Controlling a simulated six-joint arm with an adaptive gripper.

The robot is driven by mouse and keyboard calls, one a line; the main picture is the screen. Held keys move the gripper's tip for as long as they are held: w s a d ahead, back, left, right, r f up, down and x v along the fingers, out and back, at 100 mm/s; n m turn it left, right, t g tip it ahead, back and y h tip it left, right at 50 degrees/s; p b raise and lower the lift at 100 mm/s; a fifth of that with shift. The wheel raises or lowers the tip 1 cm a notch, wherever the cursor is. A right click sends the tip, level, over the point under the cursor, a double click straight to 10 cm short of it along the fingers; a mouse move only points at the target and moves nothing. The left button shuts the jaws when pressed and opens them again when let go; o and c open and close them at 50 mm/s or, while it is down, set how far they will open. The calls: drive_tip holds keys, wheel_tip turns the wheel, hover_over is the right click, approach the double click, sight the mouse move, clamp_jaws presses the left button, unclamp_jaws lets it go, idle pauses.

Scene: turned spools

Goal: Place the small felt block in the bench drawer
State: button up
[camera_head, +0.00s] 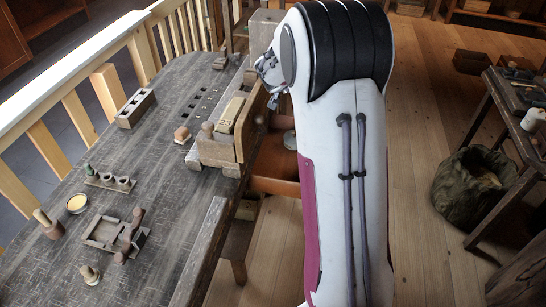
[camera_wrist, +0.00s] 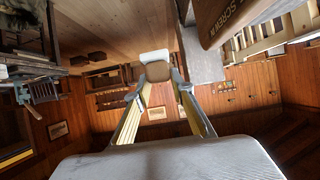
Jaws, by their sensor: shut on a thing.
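My gripper (camera_wrist: 158,78) is shut on a small rounded block (camera_wrist: 158,70), tan with a pale end, which I take to be the felt block. It is held between the fingertips, clear of any surface in the wrist view. In the head view my gripper (camera_head: 268,68) shows small and partly hidden by my arm, near the far end of the bench. The bench drawer (camera_head: 272,187) seems to stand pulled out under the bench's right edge, below the vise. My arm hides its right part, and its inside is hardly visible.
In the wrist view, a lettered wooden part (camera_wrist: 232,15) looms close at upper right. A sack (camera_head: 472,188) stands right.

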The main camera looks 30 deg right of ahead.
hover_over(288, 167)
wheel_tip(288, 167, down, 9)
drive_tip(key=shift+f, duration=0.15)
drive_tip(key=shift+a+f, duration=0.1)
idle(0.4)
wheel_tip(288, 167, down, 24)
drive_tip(key=shift+f, duration=0.1)
idle(1.0)
drive_tip(key=shift+f, duration=1.8)
drive_tip(key=shift+f, duration=0.1)
drive_tip(key=o, duration=1)
